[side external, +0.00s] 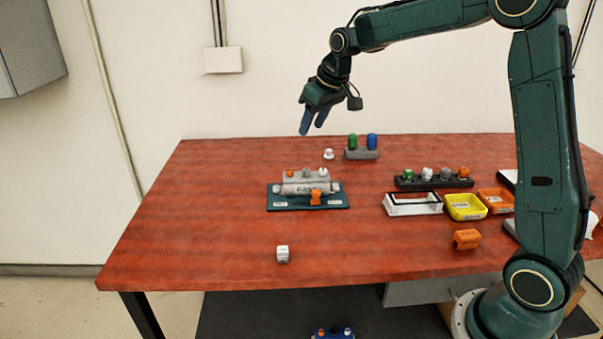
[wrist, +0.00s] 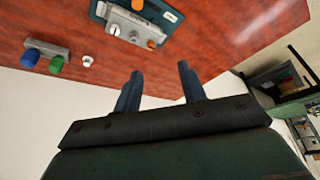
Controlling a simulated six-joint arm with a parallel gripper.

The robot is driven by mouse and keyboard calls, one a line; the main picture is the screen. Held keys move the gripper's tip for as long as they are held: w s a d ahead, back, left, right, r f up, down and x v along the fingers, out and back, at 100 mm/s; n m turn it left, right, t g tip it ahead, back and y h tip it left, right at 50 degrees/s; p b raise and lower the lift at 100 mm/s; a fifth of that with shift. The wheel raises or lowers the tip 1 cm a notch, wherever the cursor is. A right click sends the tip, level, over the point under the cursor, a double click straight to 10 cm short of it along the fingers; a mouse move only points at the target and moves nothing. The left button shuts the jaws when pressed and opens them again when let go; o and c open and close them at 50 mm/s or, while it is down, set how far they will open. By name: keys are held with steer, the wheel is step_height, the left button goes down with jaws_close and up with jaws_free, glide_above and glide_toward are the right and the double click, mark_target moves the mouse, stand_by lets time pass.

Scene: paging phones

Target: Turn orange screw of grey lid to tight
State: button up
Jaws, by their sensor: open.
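The grey lid (side external: 318,188) sits on a dark teal base plate (side external: 277,204) left of the table's middle. An orange screw (side external: 290,174) stands on its top left, in a row with a grey and a white one. In the wrist view the lid (wrist: 128,22) is at the top, with the orange screw (wrist: 152,43) at its near right end. I cannot tell how tight the screw is. A second orange piece (side external: 315,198) is at the lid's front. My gripper (side external: 311,130) is open and empty, raised above and behind the lid, apart from it.
A grey block with a green (side external: 352,141) and a blue knob (side external: 372,141) stands at the back, beside a small white piece (side external: 328,154). A black rack (side external: 434,183), white frame (side external: 413,210) and yellow tray (side external: 466,214) are at right. The left table is clear.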

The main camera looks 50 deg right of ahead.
steer(key=s+a+r, duration=0.2)
steer(key=s, duration=0.3)
steer(key=s+a+r, duration=0.2)
steer(key=s+r, duration=0.1)
steer(key=s, duration=0.2)
steer(key=shift+a, duration=0.25)
steer(key=s+a+f, duration=0.1)
steer(key=s+a, duration=0.1)
steer(key=s, duration=0.9)
steer(key=s+a+f+t, duration=0.1)
steer(key=s+a+f, duration=0.1)
steer(key=s, duration=0.9)
steer(key=shift+s+a, duration=0.4)
steer(key=shift+w+r, duration=0.15)
